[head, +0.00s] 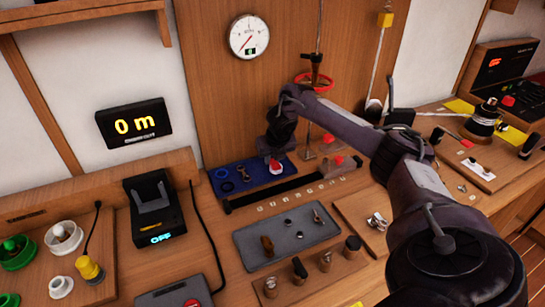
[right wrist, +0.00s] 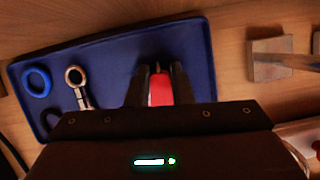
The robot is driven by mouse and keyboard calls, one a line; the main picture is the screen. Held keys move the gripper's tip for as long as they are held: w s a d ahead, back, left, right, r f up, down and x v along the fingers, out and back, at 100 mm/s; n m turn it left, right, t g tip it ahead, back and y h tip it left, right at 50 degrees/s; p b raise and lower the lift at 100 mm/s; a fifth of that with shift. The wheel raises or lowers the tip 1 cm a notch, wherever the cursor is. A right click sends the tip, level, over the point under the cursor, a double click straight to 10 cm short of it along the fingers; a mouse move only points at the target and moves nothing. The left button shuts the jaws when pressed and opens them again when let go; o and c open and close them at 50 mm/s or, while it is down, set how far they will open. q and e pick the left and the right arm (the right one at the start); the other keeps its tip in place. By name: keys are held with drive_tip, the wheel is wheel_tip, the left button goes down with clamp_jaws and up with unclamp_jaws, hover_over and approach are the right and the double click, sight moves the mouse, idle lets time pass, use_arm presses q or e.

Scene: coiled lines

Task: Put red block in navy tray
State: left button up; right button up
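The navy tray (head: 222,187) lies on the bench below the wall gauge. It fills much of the right wrist view (right wrist: 105,50). My right gripper (head: 276,158) points down over the right part of the tray. In the right wrist view its fingers (right wrist: 160,88) sit on both sides of the red block (right wrist: 160,92) and appear closed on it. The block also shows red and white below the gripper in the head view (head: 277,168). I cannot tell whether it touches the tray floor. My left gripper is not in view.
Blue ring (right wrist: 37,81) and metal ring fitting (right wrist: 76,77) lie at the tray's left. A dark rail (head: 290,190) runs along its front. A grey tray (head: 287,240) with small parts lies nearer. A red wheel on a post (head: 314,82) stands behind right.

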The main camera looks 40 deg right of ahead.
sight(275, 163)
drive_tip(key=o, duration=0.5)
drive_tip(key=shift+c, duration=0.2)
drive_tip(key=shift+r, duration=0.5)
drive_tip(key=v, duration=0.5)
drive_tip(key=shift+s, duration=0.1)
drive_tip(key=p+v, duration=0.2)
drive_tip(key=v, duration=0.4)
